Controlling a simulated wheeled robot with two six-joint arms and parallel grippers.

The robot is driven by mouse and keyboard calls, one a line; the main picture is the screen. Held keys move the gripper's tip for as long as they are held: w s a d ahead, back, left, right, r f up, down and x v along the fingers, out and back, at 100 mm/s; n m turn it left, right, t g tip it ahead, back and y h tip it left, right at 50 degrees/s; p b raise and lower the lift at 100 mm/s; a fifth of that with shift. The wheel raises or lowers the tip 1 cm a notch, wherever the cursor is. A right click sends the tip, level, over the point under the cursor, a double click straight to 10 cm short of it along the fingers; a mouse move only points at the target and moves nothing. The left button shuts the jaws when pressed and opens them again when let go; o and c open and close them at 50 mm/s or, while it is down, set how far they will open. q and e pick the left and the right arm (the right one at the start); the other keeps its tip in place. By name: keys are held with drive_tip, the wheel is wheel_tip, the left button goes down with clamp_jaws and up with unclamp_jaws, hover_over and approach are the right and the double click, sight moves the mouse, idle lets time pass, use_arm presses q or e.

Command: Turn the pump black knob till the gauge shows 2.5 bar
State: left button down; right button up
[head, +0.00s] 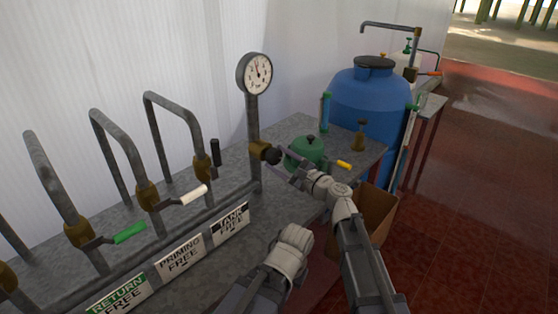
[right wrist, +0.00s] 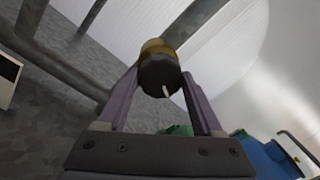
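The round white gauge (head: 254,73) stands on a grey pipe, its needle pointing roughly up; its numbers are too small to read. The black knob (head: 273,156) sits on a brass valve (head: 259,149) low on that pipe. My right gripper (head: 284,158) is at the knob. In the right wrist view the knob (right wrist: 161,77), with a white mark on its face, lies between the two fingertips (right wrist: 160,84), one on each side. I see no clear gap, but cannot tell whether they press on it. My left gripper is not identifiable in view.
Valves with green (head: 130,233), white (head: 194,195) and black (head: 215,152) levers stand on the left. A blue barrel (head: 368,100) stands behind.

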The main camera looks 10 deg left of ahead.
drive_tip(key=o, duration=0.4)
drive_tip(key=v, duration=0.7)
drive_tip(key=shift+s+d, duration=0.25)
drive_tip(key=shift+d, duration=0.05)
drive_tip(key=shift+f, duration=0.15)
